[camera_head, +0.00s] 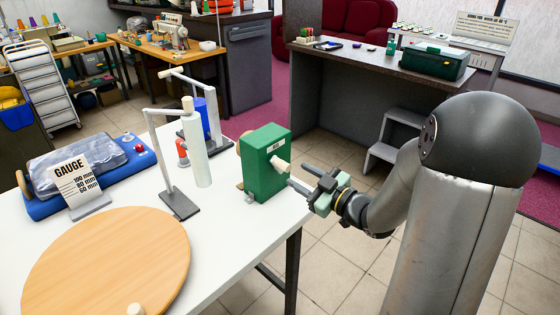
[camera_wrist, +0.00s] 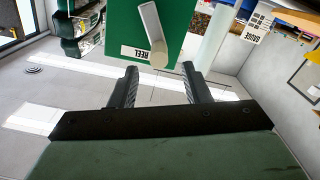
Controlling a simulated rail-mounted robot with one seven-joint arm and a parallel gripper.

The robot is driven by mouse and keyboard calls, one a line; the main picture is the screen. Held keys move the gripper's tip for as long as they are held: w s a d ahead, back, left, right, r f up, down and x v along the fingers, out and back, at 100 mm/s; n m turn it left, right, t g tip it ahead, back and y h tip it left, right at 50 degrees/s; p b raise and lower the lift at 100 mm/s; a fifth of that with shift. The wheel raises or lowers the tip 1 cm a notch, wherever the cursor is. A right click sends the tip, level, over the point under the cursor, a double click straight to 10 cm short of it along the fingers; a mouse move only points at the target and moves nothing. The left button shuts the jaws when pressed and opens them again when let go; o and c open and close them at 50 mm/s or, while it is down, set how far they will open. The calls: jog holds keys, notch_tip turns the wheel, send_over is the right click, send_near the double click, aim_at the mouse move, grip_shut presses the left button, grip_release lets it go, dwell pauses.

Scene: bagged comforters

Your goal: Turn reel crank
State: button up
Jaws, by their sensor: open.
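A green reel box (camera_head: 266,160) labelled REEL stands at the right edge of the white table. Its crank, with a pale cylindrical knob (camera_head: 281,164), is on the side facing my gripper. In the wrist view the green box (camera_wrist: 115,25) is at the top, with the crank's light arm and round knob end (camera_wrist: 158,54) pointing toward me. My gripper (camera_head: 308,178) is just right of the box, beyond the table edge. In the wrist view its two dark fingers (camera_wrist: 160,80) are apart with nothing between them. The knob lies just ahead of the fingertips, not between them.
The white table (camera_head: 225,245) also holds a round wooden disc (camera_head: 110,260), a gauge sign (camera_head: 75,184), a blue tray with a bagged bundle (camera_head: 88,165), and a stand with a white roll (camera_head: 196,150). A grey step stool (camera_head: 395,140) stands on the floor behind my arm.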

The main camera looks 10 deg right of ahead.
aim_at(276, 161)
jog(key=p+x, duration=0.1)
jog(key=x, duration=0.7)
jog(key=shift+w+a, duration=0.15)
jog(key=shift+w, duration=0.1)
jog(key=c, duration=0.9)
